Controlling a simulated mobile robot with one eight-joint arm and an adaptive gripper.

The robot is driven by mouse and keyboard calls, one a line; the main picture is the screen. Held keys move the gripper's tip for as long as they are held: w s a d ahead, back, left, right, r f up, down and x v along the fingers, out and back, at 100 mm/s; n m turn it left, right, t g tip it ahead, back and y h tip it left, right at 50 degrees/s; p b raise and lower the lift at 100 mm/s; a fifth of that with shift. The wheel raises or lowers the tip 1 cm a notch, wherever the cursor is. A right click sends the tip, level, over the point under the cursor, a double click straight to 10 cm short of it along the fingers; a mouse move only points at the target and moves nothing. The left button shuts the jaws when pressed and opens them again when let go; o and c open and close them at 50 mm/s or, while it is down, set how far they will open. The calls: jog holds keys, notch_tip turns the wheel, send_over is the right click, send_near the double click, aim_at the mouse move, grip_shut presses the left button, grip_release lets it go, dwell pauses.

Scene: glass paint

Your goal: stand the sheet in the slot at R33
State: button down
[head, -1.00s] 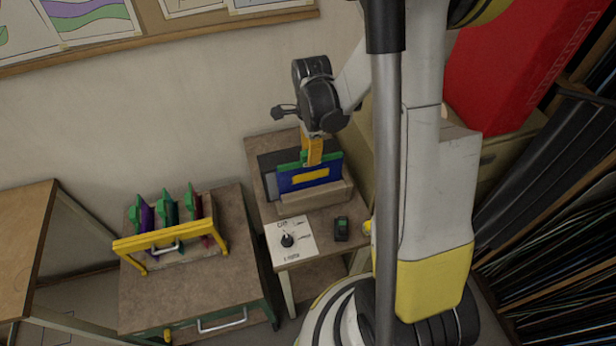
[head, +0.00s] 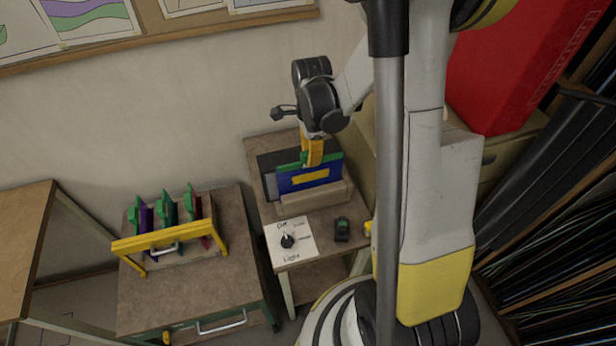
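A blue sheet (head: 295,182) with a green strip along its top and a yellow patch on its face stands in a wooden block holder (head: 315,198) on the small side table. My gripper (head: 313,158) points down at the sheet's green top edge. One yellow finger shows in front of it; the other finger is hidden, so I cannot tell whether the gripper is closed on the sheet. A yellow-framed rack (head: 170,237) on the left cart holds several upright purple and red sheets with green top pieces. No R33 label is readable.
A white card with a dial (head: 291,241) and a small dark device (head: 342,229) lie at the front of the side table. A dark panel (head: 268,163) is behind the holder. The cart top (head: 185,295) is clear in front of the rack.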

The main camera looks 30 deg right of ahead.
jog(key=c, duration=1.3)
grip_release()
jog(key=shift+o, duration=0.2)
jog(key=shift+r, duration=0.1)
jog(key=shift+r+p, duration=2.3)
jog(key=shift+r, duration=1.15)
jog(key=shift+o, duration=0.5)
